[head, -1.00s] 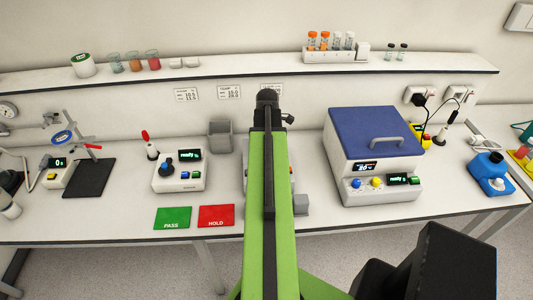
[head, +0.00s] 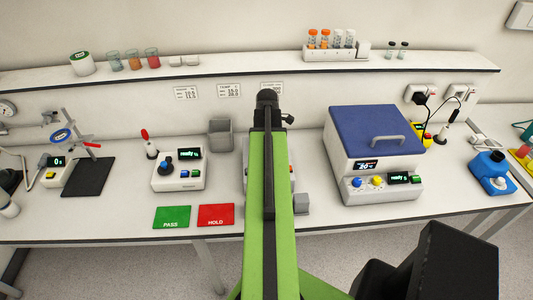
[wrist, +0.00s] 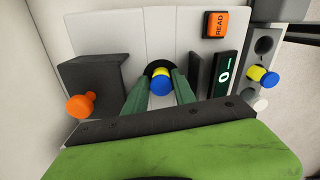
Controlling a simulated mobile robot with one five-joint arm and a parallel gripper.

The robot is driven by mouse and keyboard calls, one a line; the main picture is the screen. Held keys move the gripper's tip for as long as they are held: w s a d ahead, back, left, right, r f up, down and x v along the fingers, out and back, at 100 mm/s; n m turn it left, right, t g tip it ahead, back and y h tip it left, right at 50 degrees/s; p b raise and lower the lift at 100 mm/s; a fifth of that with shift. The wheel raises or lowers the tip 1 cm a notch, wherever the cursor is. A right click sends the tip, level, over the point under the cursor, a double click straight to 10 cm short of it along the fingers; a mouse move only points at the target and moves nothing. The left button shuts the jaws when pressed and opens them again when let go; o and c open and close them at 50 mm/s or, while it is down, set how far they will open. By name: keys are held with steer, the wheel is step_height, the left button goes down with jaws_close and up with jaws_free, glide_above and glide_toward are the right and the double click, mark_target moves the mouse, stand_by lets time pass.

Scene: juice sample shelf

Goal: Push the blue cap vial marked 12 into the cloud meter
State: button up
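In the wrist view, a vial with a blue cap (wrist: 160,86) and a yellow band sits at the round dark opening of the white cloud meter (wrist: 112,36). The cap faces me and the vial's body is hidden in the opening. No number is legible on it. My gripper (wrist: 161,88) has one green finger on each side of the cap, seemingly closed against it. The meter's orange READ button (wrist: 216,24) and a display (wrist: 225,72) showing 0 are to the right. In the head view my arm covers the meter and the gripper.
A grey holder (wrist: 262,42) right of the meter carries another blue-and-yellow capped piece (wrist: 262,76). An orange knob (wrist: 80,105) on a dark block is at left. In the head view, a blue-lidded box (head: 375,135) stands right of my arm, and green PASS (head: 172,217) and red HOLD (head: 216,215) mats lie left.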

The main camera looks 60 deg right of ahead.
steer(key=shift+s+a, duration=0.1)
steer(key=shift+a, duration=0.05)
steer(key=shift+r+p, duration=0.55)
steer(key=shift+p, duration=0.1)
step_height(320, 180, up, 16)
steer(key=p, duration=1.6)
steer(key=shift+r, duration=0.2)
